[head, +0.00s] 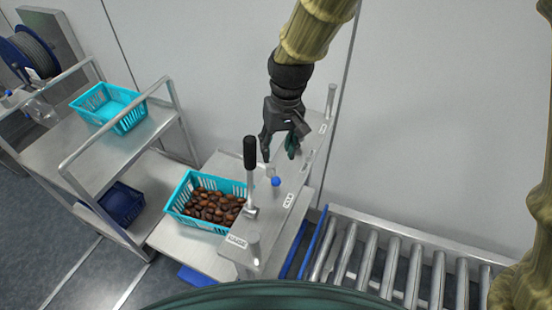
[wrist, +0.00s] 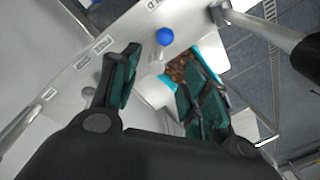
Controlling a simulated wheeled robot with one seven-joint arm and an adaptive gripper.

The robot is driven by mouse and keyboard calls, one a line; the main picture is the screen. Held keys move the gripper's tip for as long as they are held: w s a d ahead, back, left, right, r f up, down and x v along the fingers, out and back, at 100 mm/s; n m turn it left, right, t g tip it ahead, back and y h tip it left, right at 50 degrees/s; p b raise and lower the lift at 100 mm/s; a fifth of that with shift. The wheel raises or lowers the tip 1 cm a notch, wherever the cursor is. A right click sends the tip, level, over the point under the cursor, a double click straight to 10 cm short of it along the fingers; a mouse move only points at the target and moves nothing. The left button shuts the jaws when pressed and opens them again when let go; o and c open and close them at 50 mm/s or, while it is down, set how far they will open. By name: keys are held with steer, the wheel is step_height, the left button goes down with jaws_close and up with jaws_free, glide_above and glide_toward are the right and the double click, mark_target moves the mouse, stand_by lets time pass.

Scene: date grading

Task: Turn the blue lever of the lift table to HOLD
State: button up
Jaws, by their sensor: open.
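The blue lever's round blue knob (head: 275,181) stands on the grey top panel of the lift table (head: 257,225), near a label (head: 289,200) that seems to read HOLD. The knob also shows in the wrist view (wrist: 164,36), on a short pale stem. I cannot tell which label the lever points at. My gripper (head: 278,152) is open and empty above the panel, just beyond the knob. In the wrist view its fingers (wrist: 162,62) are spread, with the knob ahead of the gap and apart from both.
A black-handled lever (head: 250,153) stands upright beside the knob. A turquoise crate of dates (head: 180,205) sits on the table's platform. A shelved cart with an empty turquoise basket (head: 127,121) is at left, a roller conveyor (head: 400,262) at right. A wall is behind.

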steer(key=shift+w+d+r, duration=0.1)
steer(key=shift+d+r, duration=0.05)
steer(key=shift+r, duration=1.5)
